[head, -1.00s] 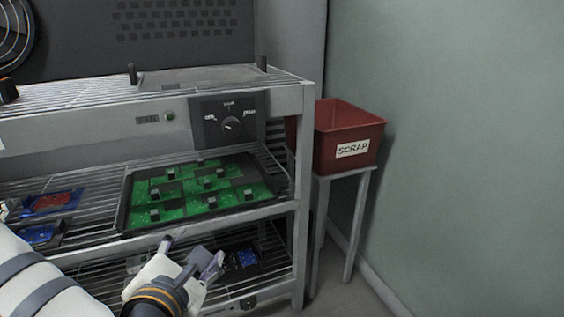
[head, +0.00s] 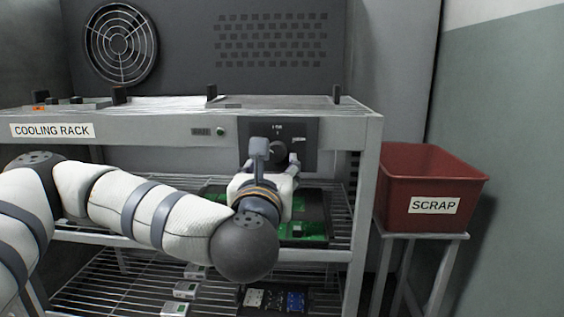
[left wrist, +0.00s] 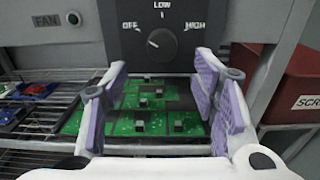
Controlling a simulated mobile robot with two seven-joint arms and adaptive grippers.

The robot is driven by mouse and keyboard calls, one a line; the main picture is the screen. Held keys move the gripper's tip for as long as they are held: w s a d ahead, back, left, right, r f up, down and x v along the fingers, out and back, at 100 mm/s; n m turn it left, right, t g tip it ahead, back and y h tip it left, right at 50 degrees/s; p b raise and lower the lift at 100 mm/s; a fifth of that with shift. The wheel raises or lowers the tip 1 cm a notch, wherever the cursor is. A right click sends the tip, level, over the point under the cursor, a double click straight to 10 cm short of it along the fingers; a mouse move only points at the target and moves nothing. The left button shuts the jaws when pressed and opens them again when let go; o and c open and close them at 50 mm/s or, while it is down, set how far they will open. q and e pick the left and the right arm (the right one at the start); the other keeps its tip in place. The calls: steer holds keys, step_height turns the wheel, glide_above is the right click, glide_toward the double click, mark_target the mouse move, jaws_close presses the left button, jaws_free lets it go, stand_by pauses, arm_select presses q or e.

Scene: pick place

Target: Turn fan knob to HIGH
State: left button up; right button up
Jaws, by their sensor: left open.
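The round black fan knob (left wrist: 161,43) sits on a dark panel (left wrist: 190,45) marked OFF, LOW and HIGH in the left wrist view. Its white mark points left, toward the OFF side. In the head view the knob (head: 277,152) shows between the fingers of my left gripper (head: 276,156), with the panel behind. My left gripper is open and empty. In the left wrist view its fingers (left wrist: 160,78) stand on either side, just below the knob; I cannot tell whether either touches it. My right gripper is not in view.
A tray of green circuit boards (left wrist: 130,122) lies on the shelf just below the panel. A red SCRAP bin (head: 425,180) stands on a stand at the right. The cooling rack (head: 160,127) has a wire top and upright posts. A round fan grille (head: 119,43) is behind.

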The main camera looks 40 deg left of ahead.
mark_target(276, 155)
arm_select(q)
steer(key=x, duration=0.7)
steer(key=shift+d, duration=0.15)
steer(key=shift+c, duration=0.6)
steer(key=shift+r, duration=0.1)
steer(key=c, duration=1)
